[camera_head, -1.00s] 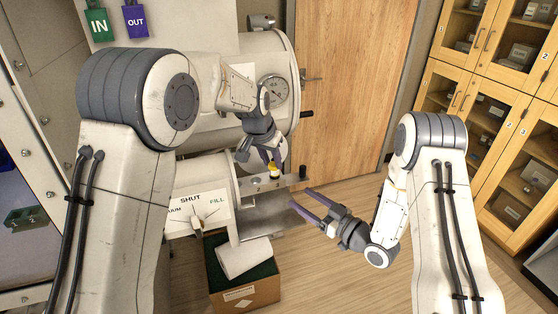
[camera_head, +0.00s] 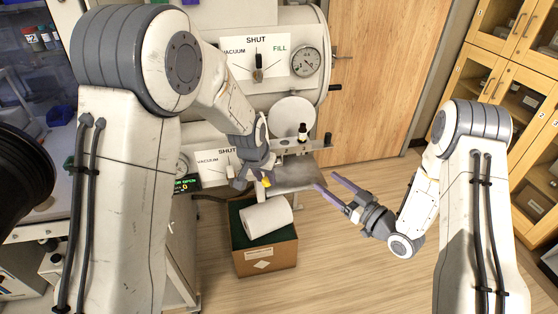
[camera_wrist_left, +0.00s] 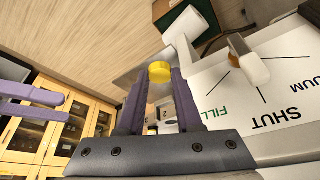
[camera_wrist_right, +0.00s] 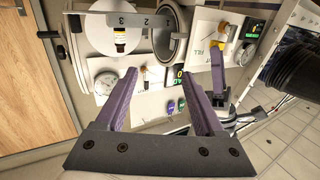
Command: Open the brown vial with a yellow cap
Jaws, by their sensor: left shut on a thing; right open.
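The brown vial (camera_head: 303,132) with a white label stands upright on the narrow metal ledge (camera_head: 320,143), with no yellow cap on it. The vial also shows in the right wrist view (camera_wrist_right: 120,40). My left gripper (camera_head: 260,180) is shut on the yellow cap (camera_head: 266,182), below and left of the vial and apart from it. In the left wrist view the cap (camera_wrist_left: 159,71) sits between the fingertips. My right gripper (camera_head: 329,187) is open and empty, lower right of the vial.
A cardboard box (camera_head: 265,257) with a white roll (camera_head: 268,217) on it stands on the floor below. Valve panels marked SHUT (camera_head: 257,58) and a gauge (camera_head: 305,61) are behind. Wooden cabinets (camera_head: 510,80) stand at the right. The floor between is clear.

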